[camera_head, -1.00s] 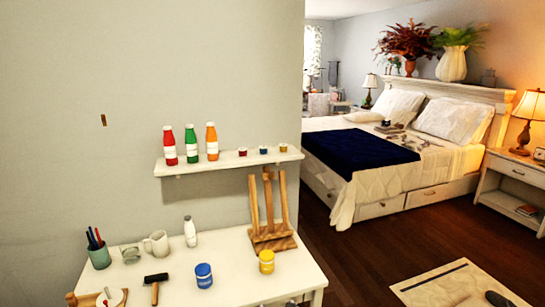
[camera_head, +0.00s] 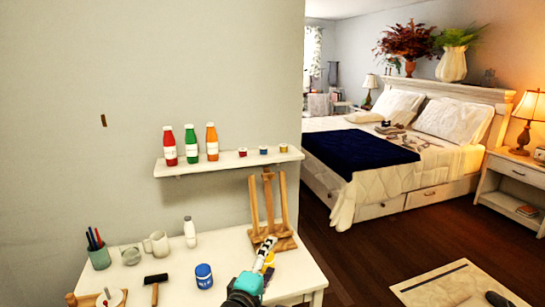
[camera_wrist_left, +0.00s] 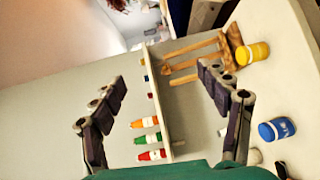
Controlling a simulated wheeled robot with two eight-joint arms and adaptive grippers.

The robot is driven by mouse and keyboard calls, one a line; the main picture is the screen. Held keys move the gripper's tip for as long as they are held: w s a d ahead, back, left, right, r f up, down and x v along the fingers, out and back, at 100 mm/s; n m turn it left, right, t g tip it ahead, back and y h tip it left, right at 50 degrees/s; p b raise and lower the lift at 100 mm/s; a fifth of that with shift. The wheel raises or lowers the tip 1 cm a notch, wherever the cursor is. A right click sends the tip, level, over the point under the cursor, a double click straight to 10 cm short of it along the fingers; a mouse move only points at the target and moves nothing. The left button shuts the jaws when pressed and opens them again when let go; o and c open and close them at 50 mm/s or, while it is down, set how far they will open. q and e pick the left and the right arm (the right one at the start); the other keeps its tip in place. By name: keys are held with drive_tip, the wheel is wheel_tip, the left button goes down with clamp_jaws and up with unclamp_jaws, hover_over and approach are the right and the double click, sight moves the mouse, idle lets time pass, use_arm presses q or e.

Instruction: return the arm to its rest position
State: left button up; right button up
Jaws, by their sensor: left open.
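My left gripper (camera_head: 265,250) reaches in from the bottom of the head view, over the right part of the white table (camera_head: 175,265). In the left wrist view its two fingers stand wide apart with nothing between them (camera_wrist_left: 162,75). The gripper overlaps the yellow jar in the head view and hides most of it. The yellow jar (camera_wrist_left: 253,53) stands clear of the fingers in the wrist view, near the wooden easel (camera_wrist_left: 195,55). The blue jar (camera_head: 204,276) stands to the left of my arm. My right gripper is not in view.
A wall shelf (camera_head: 225,162) holds red, green and orange bottles and small pots. The table also holds a pen cup (camera_head: 98,256), a mug (camera_head: 157,244), a white bottle (camera_head: 190,232) and a brush roller (camera_head: 155,281). A bed (camera_head: 365,150) and open floor lie to the right.

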use_arm(q)
drive_tip(key=s+a+f+m+g+y, duration=0.2)
drive_tip(key=s+a+f+m+g, duration=0.1)
drive_tip(key=s, duration=0.4)
drive_tip(key=s+a+f+m+g+y, duration=0.2)
drive_tip(key=s+a+f+m+g, duration=0.1)
drive_tip(key=s+a+f+m, duration=0.3)
drive_tip(key=s+a+f+m+g+y, duration=0.2)
drive_tip(key=s+a+f+m+g, duration=0.1)
drive_tip(key=s+a, duration=0.5)
wheel_tip(320, 180, down, 2)
drive_tip(key=shift+s+f+m, duration=0.1)
drive_tip(key=shift+s+m, duration=0.7)
drive_tip(key=shift+s, duration=0.35)
